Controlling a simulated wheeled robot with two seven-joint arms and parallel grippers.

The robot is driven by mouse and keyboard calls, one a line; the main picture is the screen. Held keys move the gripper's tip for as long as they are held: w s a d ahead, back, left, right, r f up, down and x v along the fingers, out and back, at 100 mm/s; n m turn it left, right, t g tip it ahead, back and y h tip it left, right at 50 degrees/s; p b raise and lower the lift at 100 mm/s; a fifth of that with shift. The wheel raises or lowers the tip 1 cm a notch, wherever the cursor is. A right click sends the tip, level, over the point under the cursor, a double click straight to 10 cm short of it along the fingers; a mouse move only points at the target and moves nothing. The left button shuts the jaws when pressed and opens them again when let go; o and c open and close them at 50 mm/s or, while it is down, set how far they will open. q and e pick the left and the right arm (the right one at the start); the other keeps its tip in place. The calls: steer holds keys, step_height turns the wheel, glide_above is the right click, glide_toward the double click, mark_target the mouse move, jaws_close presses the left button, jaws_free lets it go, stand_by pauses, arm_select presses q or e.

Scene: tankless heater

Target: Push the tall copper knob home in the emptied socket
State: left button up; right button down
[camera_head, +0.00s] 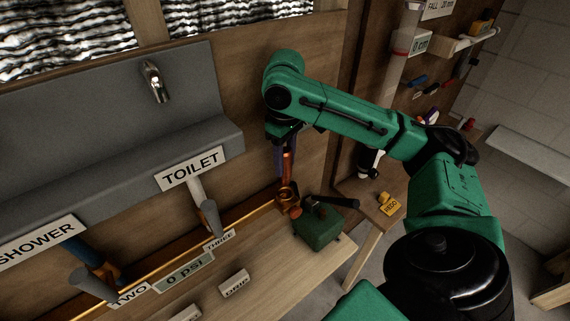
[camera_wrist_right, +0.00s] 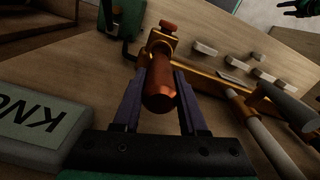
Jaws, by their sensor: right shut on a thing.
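The tall copper knob (camera_wrist_right: 160,92) is a smooth copper cylinder. It stands between the purple fingers of my right gripper (camera_wrist_right: 160,105), which is shut on it. In the head view the knob (camera_head: 288,165) is upright below the right gripper (camera_head: 283,148). Its lower end meets the brass socket fitting (camera_head: 288,196) on the pipe. The fitting also shows beyond the knob in the wrist view (camera_wrist_right: 161,39). The knob hides the socket's opening, so I cannot tell how deep it sits. A dark green part at the wrist view's top right may be my left gripper; its jaws are unclear.
A green box (camera_head: 319,230) with a dark handle stands close right of the fitting. The brass pipe (camera_head: 262,210) runs left along the wall past the TOILET sign (camera_head: 190,169) and grey levers. A KNOB sign (camera_wrist_right: 38,122) is at the wrist view's left.

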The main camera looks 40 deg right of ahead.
mark_target(285, 178)
steer(key=shift+f, duration=1.7)
steer(key=shift+f, duration=1.25)
stand_by(0.5)
steer(key=shift+c, duration=1.8)
jaws_free()
